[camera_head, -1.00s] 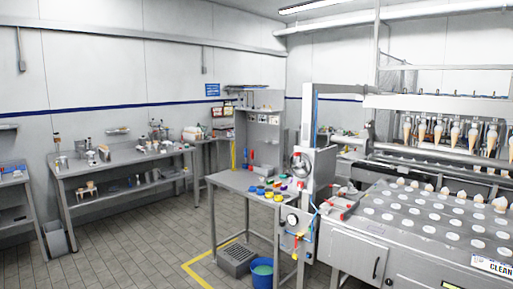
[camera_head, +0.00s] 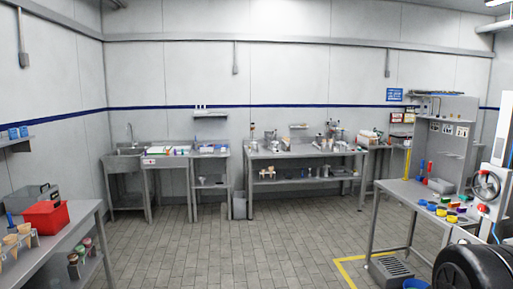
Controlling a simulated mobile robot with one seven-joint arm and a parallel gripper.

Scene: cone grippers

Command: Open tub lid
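I cannot tell which thing is the tub with the lid. A grey metal box (camera_head: 33,197) with a handle stands on the table at the left, behind a red bin (camera_head: 47,216). Several small coloured round items (camera_head: 446,210) sit on the steel table at the right; they are too small to tell if they are lidded tubs. My gripper is not in view. A dark rounded part (camera_head: 475,270) fills the lower right corner; I cannot tell whether it belongs to my arm.
A sink (camera_head: 128,160) and a long steel workbench (camera_head: 300,153) with several tools stand along the back wall. Cones in a holder (camera_head: 15,242) stand at the left table's front. The tiled floor (camera_head: 240,240) in the middle is clear. Yellow floor tape marks the right table's area.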

